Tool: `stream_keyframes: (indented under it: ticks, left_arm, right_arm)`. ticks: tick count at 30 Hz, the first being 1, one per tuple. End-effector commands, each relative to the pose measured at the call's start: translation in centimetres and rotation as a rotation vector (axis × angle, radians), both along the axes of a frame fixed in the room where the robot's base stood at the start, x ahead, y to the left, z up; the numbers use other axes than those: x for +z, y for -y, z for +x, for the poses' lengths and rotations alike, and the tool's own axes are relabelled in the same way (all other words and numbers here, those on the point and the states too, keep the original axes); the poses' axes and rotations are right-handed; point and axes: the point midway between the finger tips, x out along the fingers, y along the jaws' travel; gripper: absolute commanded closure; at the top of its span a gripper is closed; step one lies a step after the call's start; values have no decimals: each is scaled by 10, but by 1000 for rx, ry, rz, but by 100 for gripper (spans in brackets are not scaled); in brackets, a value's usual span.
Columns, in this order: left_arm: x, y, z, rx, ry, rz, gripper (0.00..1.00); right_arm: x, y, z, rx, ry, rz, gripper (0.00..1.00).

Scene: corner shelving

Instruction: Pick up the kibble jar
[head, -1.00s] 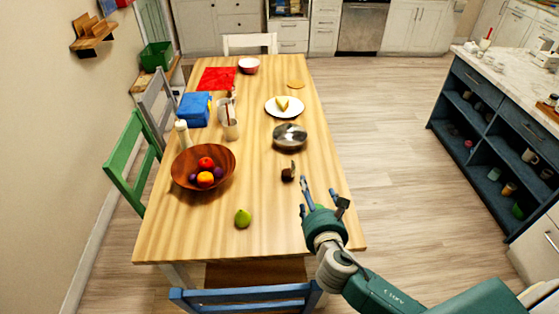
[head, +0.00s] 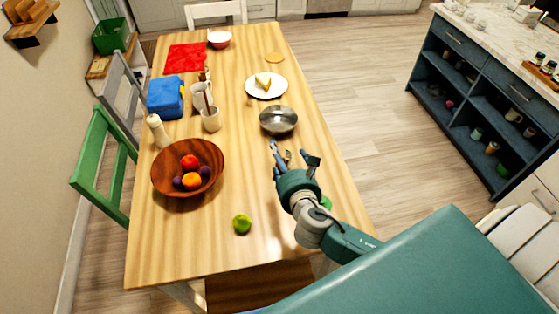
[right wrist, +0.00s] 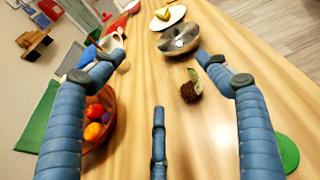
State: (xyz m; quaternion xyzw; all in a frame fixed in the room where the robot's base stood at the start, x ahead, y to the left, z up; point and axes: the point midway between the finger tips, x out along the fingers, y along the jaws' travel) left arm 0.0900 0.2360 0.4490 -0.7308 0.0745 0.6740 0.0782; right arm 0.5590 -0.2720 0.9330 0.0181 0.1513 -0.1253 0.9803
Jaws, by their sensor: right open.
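A small dark brown, lumpy thing with a pale green and clear upper part stands on the wooden table in the right wrist view (right wrist: 190,91). It may be the kibble jar, but I cannot tell for sure. In the head view it is mostly hidden by my right gripper (head: 292,158). In the right wrist view my right gripper (right wrist: 160,58) has its fingers spread wide, with nothing between them. The brown thing lies beyond the fingers, just left of the right one, apart from them. My left gripper is not in view.
A metal bowl (head: 279,120) sits just beyond the gripper. A wooden fruit bowl (head: 160,181) is to the left, and a green fruit (head: 242,224) is nearer. A green round thing (right wrist: 288,153) lies right of the gripper. Bare table (head: 240,160) lies between.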

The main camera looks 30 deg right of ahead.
Motion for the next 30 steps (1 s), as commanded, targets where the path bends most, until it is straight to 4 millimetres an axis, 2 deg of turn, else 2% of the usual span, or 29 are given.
stream_keyframes:
  ticks: [8, 21, 26, 30]
  left_arm:
    - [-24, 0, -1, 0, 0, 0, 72]
    - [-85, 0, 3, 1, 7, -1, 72]
    - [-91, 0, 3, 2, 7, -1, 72]
    - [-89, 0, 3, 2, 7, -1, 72]
  right_arm:
    - [-25, 0, 0, 0, 0, 0, 25]
    - [-85, 0, 0, 0, 0, 0, 25]
    - [-92, 1, 5, 0, 2, -1, 25]
    - [-96, 7, 25, -2, 3, -1, 25]
